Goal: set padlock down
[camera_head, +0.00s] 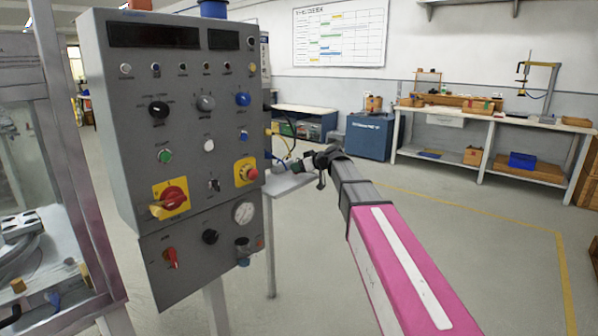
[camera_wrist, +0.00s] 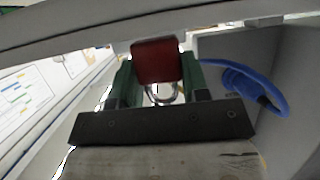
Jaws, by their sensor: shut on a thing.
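The padlock (camera_wrist: 157,62) has a red body and a silver shackle (camera_wrist: 162,96), and shows in the middle of the wrist view. My gripper (camera_wrist: 157,72) is shut on it, with a green finger on each side of the red body. The shackle points back toward the gripper's dark palm. In the head view my gripper (camera_head: 285,167) is at the far end of my pink arm, beside the control panel's right edge and over or near a small grey shelf (camera_head: 290,185). The padlock is too small to make out there.
The grey control panel (camera_head: 190,130) with knobs and switches stands close on the left. A blue curved thing (camera_wrist: 262,88) is right of the gripper in the wrist view. A workbench (camera_head: 490,118) and blue cabinet (camera_head: 369,137) stand at the back.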

